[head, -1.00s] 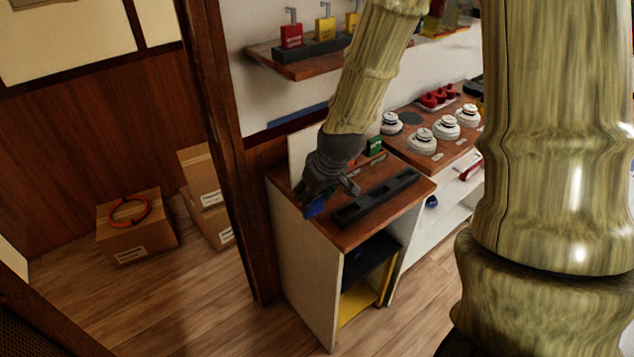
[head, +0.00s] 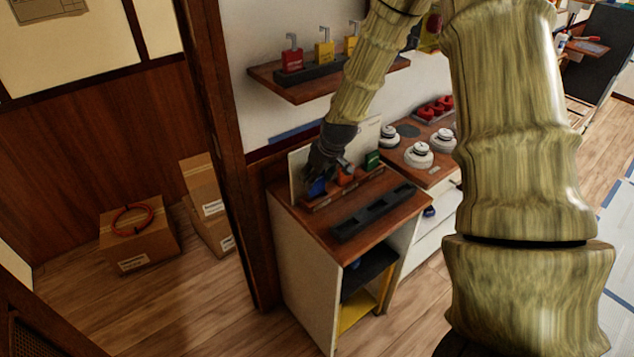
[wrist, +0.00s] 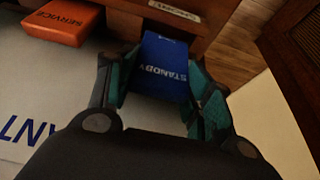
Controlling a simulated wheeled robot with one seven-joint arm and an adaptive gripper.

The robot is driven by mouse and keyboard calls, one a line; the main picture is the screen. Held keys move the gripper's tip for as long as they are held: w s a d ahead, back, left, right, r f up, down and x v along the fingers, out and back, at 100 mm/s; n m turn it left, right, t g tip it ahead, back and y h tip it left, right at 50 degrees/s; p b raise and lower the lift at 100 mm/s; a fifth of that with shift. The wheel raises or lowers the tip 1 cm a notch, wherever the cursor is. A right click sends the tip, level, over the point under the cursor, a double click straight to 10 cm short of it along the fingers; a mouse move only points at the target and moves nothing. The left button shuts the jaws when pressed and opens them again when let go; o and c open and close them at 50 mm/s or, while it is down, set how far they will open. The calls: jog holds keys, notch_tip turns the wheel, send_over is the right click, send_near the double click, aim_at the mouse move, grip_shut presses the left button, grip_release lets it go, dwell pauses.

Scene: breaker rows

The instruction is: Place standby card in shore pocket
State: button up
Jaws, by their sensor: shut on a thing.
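The blue standby card (wrist: 163,65), its name readable, sits between the two fingers of my gripper (wrist: 160,88) in the wrist view. In the head view my gripper (head: 322,172) is shut on the card (head: 317,188) at the left end of a wooden rack (head: 325,198) with small labels. I cannot tell whether the card's lower edge is in a pocket or just above it. One pocket label (wrist: 175,12) shows near the card, but I cannot read it. I cannot tell which pocket is shore.
An orange service card (wrist: 65,22) and a green card (head: 373,160) stand in the rack to the right in the head view. A white board (head: 297,172) stands behind. A long dark tray (head: 372,213) lies in front on the cabinet top. A shelf with padlocks (head: 300,88) is above.

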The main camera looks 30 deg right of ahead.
aim_at(318, 181)
jog(key=shift+f+p, duration=0.75)
jog(key=shift+f, duration=0.95)
jog(key=shift+f, duration=0.15)
jog(key=o, duration=1)
jog(key=shift+r, duration=0.2)
jog(key=shift+s+r, duration=0.2)
jog(key=shift+r, duration=0.35)
jog(key=shift+b+v, duration=1.4)
jog(key=shift+v, duration=4)
